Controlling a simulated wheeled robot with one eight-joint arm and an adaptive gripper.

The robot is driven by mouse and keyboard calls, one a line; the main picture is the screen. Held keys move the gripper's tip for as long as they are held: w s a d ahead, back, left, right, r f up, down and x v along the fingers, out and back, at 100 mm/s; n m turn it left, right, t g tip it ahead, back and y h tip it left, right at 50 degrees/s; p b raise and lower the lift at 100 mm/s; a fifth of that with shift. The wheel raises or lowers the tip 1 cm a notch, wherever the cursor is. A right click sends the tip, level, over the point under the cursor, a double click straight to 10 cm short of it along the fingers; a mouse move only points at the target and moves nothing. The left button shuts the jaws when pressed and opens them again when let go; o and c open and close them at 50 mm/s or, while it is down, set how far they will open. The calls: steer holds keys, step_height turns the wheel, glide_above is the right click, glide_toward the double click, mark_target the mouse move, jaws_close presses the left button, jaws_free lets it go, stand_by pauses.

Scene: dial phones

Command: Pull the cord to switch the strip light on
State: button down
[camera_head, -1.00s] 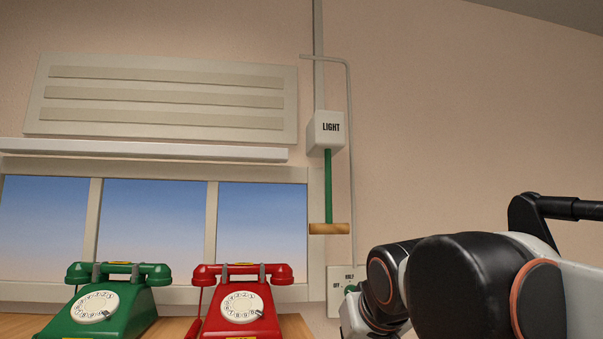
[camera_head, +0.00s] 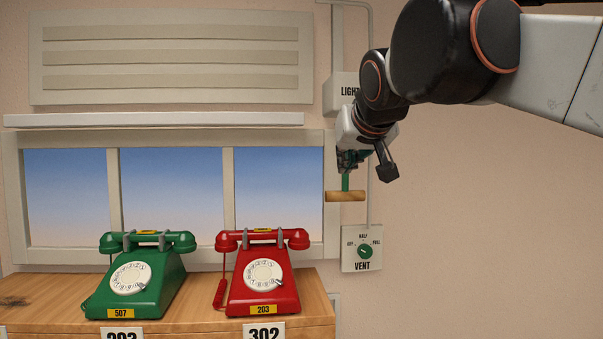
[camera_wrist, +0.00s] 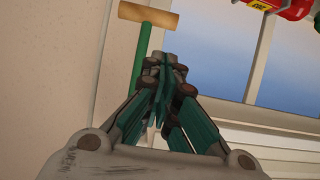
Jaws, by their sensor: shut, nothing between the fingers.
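The strip light (camera_head: 150,120) is a long pale bar above the window, and no glow shows on it. The white box marked LIGHT (camera_head: 340,92) is on the wall, partly hidden by my arm. Its green cord (camera_head: 345,182) hangs down to a wooden crossbar handle (camera_head: 345,196). My gripper (camera_head: 350,160) is in front of the cord, above the handle. In the wrist view my gripper (camera_wrist: 165,62) is shut and empty, with its fingertips just right of the cord (camera_wrist: 141,55) and short of the handle (camera_wrist: 148,14). Whether they touch the cord I cannot tell.
A VENT dial box (camera_head: 362,248) is on the wall below the handle. A green phone (camera_head: 140,285) and a red phone (camera_head: 263,285) stand on the wooden counter (camera_head: 40,290). The wall to the right is bare.

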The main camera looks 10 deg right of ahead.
mark_target(335, 195)
steer(key=shift+w, duration=0.1)
steer(key=p+x, duration=0.1)
steer(key=x, duration=0.9)
steer(key=shift+f, duration=0.1)
steer(key=shift+f+b, duration=0.55)
steer(key=shift+f, duration=0.95)
steer(key=shift+r, duration=0.1)
